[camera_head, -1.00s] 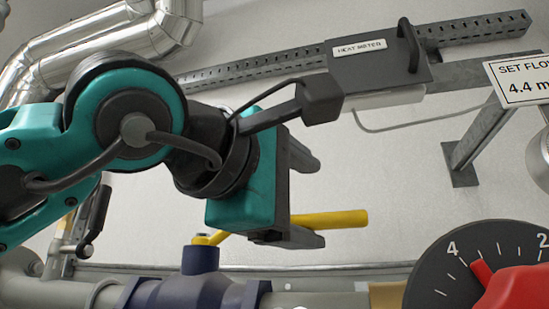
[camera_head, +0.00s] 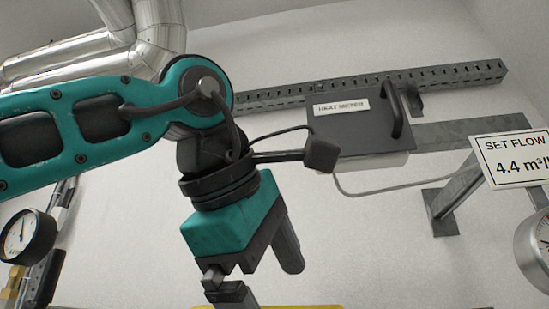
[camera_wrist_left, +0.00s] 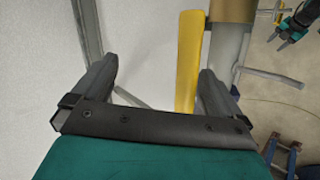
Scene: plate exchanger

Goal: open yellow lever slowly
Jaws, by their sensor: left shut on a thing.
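The yellow lever (camera_head: 300,307) shows only as a thin strip at the bottom edge of the head view. In the left wrist view the yellow lever (camera_wrist_left: 188,62) runs lengthwise between the two fingers, close beside the right-hand one. My left gripper (camera_head: 262,282) points down over the lever and is shut on it; it also shows in the wrist view (camera_wrist_left: 155,85). The lever's valve body is out of the head view. My right gripper (camera_wrist_left: 278,41) appears small at the top right of the wrist view, its fingers apart and empty.
The heat meter box (camera_head: 355,128) is on the wall rail behind my left arm. A flow sign (camera_head: 515,165) and a dial (camera_head: 538,245) are at the right. A round gauge (camera_head: 25,237) stands at the left. A pipe (camera_wrist_left: 228,55) runs beside the lever.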

